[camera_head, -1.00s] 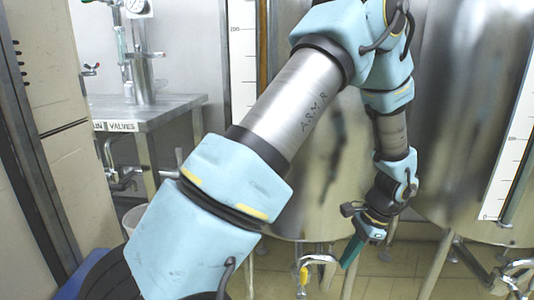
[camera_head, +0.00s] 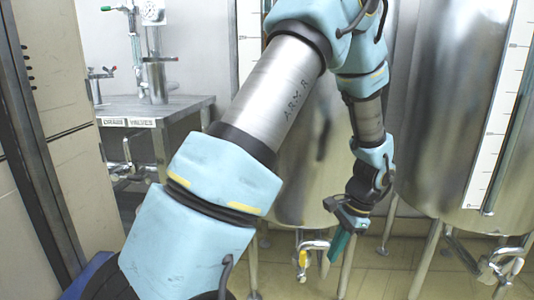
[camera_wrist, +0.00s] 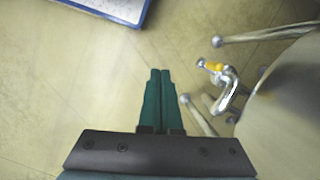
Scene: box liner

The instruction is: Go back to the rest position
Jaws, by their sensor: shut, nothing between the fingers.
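My gripper (camera_head: 338,246) hangs at the end of my blue and grey arm, pointing down in front of the steel tanks in the head view. Its two teal fingers (camera_wrist: 160,88) lie together in the wrist view, shut with nothing between them. Below them is bare floor.
Large steel tanks (camera_head: 440,120) stand close behind the arm, with legs and a valve with a yellow part (camera_head: 304,258) beneath; it also shows in the wrist view (camera_wrist: 215,67). A blue-edged white object (camera_wrist: 120,8) lies at the wrist view's top. Open floor (camera_wrist: 50,90) is at left.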

